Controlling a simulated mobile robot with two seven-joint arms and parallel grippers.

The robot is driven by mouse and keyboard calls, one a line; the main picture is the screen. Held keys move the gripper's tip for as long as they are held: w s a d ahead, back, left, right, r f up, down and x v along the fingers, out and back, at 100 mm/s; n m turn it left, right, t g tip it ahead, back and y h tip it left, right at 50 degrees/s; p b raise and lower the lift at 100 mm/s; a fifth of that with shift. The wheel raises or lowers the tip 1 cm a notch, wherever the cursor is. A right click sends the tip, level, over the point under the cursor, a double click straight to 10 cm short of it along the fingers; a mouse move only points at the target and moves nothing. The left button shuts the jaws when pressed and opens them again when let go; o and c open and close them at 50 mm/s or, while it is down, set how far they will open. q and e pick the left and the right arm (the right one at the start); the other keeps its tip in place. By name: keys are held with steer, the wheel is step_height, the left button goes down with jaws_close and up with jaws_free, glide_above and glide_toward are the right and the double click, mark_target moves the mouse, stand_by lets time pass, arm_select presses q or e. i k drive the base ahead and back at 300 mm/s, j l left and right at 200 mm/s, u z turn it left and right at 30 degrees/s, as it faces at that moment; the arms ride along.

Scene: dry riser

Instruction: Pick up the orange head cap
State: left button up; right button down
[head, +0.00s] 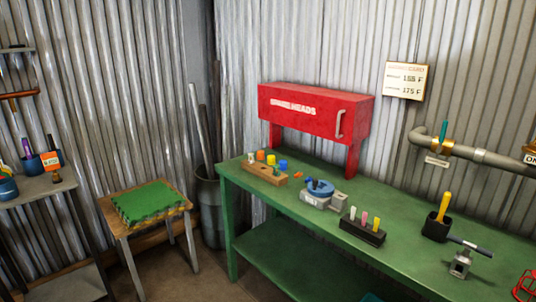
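A wooden block (265,173) stands on the left end of the green workbench (320,210). A row of small coloured caps sits on its top: a white one (251,158), an orange one (261,155), a yellow one (271,160) and a blue one (283,164). The caps are small here, and their exact shape is hard to make out. A small flat orange piece (298,175) lies on the bench just right of the block; I cannot tell what it is. Neither of my grippers is in view.
A blue-topped vise-like device (319,188) and a dark holder with coloured sticks (362,231) stand right of the block. A red cabinet (315,110) stands behind on legs. A stool with a green mat (148,202) is at left. Bench front-left is clear.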

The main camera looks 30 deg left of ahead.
mark_target(260, 153)
steer(key=i+j+z, duration=0.2)
steer(key=j, duration=0.8)
steer(key=i+j+z, duration=0.2)
steer(key=j, duration=0.85)
steer(key=j+z, duration=0.2)
steer(key=j, duration=0.8)
